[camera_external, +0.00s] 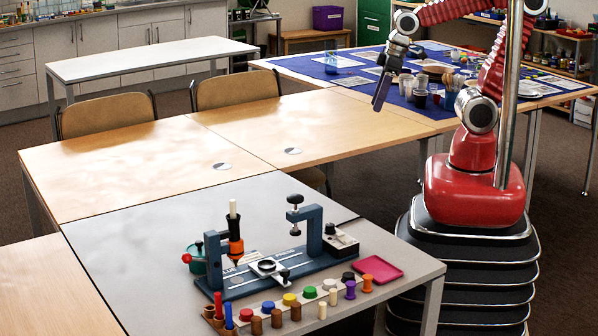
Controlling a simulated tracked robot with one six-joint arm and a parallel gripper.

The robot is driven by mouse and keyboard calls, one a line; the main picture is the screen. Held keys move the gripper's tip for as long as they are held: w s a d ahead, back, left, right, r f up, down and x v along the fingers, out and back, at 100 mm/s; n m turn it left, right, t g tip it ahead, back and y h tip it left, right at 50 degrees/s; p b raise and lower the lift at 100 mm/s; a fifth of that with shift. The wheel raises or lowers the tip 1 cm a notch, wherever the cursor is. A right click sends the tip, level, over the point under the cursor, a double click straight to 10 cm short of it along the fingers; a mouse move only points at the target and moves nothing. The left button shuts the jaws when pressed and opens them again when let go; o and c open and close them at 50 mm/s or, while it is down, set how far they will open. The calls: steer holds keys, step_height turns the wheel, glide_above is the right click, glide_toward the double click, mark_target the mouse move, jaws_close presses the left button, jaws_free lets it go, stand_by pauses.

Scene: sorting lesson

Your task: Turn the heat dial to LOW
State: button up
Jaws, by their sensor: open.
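My gripper (379,103) hangs in the air with its fingers pointing down, above the tables at the upper middle right. It is open and empty, far from the tabletop apparatus. The blue apparatus (311,218) stands on the grey table in front. I cannot tell for sure that this is the heat dial. Its setting and any LOW mark are too small to read. My gripper touches none of these things.
A black and orange tool (235,240) stands upright on the apparatus, with a green pot (196,259) beside it. Several coloured knobs and pegs line the front, near a pink tray (377,269). A cluttered blue cloth lies behind my gripper.

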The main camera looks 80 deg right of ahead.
steer(key=w+a+f+g, duration=0.45)
steer(key=w+a, duration=0.45)
steer(key=a, duration=0.5)
steer(key=m+g, duration=0.3)
steer(key=m, duration=0.1)
glide_toward(330, 225)
step_height(330, 225, up, 2)
steer(key=w+d, duration=0.2)
steer(key=d, duration=0.1)
steer(key=shift+w+a+r+m+y, duration=0.1)
steer(key=shift+a+r+m+y, duration=0.2)
steer(key=shift+r+m, duration=0.35)
steer(key=shift+w+a+r+m+y, duration=0.1)
steer(key=shift+a+r+m+y, duration=0.3)
steer(key=shift+r, duration=0.45)
steer(key=shift+d, duration=0.15)
steer(key=x, duration=1.4)
steer(key=shift+s+d+r, duration=0.1)
steer(key=shift+s+d, duration=0.05)
steer(key=shift+d, duration=0.05)
steer(key=shift+c, duration=0.3)
